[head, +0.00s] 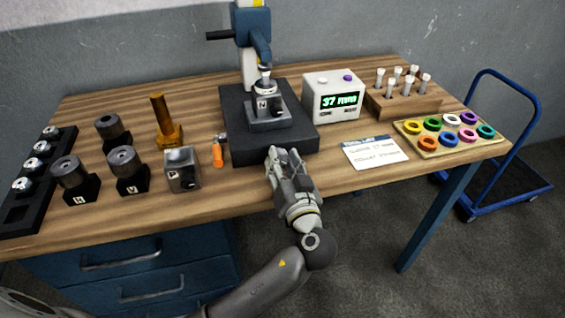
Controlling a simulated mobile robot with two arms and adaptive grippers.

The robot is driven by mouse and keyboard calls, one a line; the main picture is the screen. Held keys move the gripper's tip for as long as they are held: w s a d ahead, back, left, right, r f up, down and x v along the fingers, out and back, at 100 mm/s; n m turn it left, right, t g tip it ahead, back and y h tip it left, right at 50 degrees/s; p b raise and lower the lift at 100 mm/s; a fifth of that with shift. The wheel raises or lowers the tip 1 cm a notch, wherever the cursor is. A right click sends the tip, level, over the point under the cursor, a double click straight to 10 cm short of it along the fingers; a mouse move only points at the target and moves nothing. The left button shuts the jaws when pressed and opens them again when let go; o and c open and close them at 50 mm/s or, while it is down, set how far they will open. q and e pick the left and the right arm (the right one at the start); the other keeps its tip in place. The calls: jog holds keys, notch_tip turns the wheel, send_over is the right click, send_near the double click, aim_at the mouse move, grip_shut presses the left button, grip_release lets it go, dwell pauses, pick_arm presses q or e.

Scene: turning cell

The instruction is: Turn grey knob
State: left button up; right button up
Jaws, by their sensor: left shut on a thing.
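My left gripper (283,153) is at the front edge of the dark press base (235,150), low over the wooden table. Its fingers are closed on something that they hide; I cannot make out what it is. No grey knob shows clearly. The press (253,35) stands upright on the base, above a grey fixture (268,118). My right gripper is not in view.
Grey blocks and cylinders (124,162), a brass post (163,118) and an orange-handled tool (217,155) stand left of the base. Right are a white card (375,152), a tray of coloured rings (405,138) and a wooden pin rack (400,108). A blue cart (510,190) stands beyond the table.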

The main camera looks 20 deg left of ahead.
pick_arm(q)
jog(key=o, duration=1)
notch_tip(320, 180, up, 10)
jog(key=shift+r, duration=0.1)
